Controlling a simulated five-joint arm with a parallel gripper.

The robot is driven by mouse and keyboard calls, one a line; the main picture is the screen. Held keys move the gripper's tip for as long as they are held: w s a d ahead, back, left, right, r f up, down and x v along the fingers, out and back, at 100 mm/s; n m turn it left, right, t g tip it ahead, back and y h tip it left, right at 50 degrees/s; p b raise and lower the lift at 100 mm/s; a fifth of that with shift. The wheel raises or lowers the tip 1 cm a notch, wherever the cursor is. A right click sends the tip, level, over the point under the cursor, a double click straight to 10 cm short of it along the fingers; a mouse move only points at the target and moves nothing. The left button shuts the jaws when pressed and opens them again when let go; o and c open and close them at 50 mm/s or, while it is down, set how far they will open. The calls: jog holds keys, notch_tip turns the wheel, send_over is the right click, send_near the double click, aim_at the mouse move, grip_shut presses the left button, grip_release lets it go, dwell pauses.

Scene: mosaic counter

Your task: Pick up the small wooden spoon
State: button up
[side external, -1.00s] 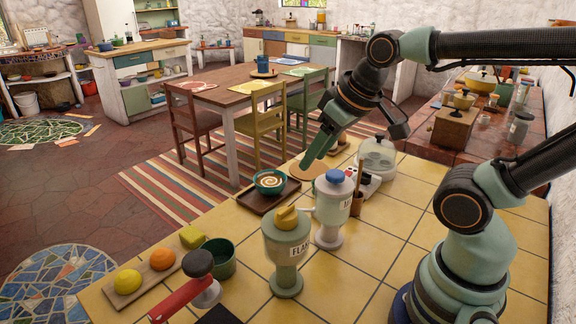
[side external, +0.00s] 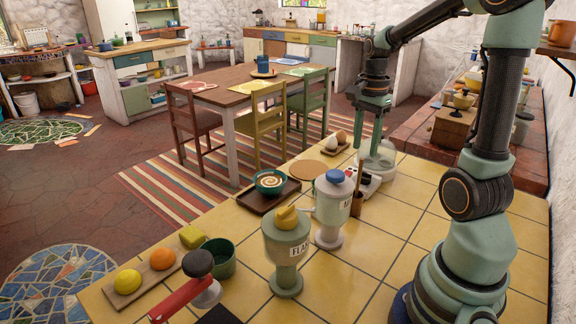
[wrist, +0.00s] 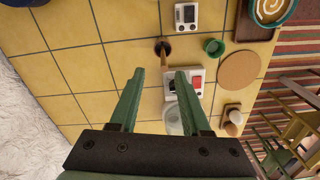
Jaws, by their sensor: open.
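The likely small wooden spoon stands upright in a small brown holder on the yellow tiled counter. Its thin wooden handle (side external: 359,179) rises beside the blue-lidded canister, and in the wrist view the handle (wrist: 166,58) points toward the gap between my fingers. Its lower end is hidden in the holder (side external: 357,204). My gripper (side external: 375,137) is open and empty, pointing down above the counter, higher than the spoon and beyond it, over the glass dome area. In the wrist view my gripper's two green fingers (wrist: 160,74) are apart, with the spoon just past their tips.
A blue-lidded canister (side external: 332,214) and a yellow-lidded canister (side external: 286,255) stand left of the spoon. A white device with a red button (wrist: 196,82), a glass dome (wrist: 174,121), a green cup (wrist: 214,46) and a round board (wrist: 239,71) are nearby. Tiles right of the spoon are clear.

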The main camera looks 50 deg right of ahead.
aim_at(359, 181)
jog(key=shift+w+d+f, duration=0.1)
jog(key=shift+d+f, duration=0.05)
jog(key=shift+f, duration=1.85)
jog(key=shift+w+d+f, duration=0.1)
jog(key=shift+f, duration=1.95)
jog(key=shift+w+d+f, duration=0.1)
jog(key=shift+d+f, duration=0.05)
jog(key=shift+f, duration=1.85)
grip_shut()
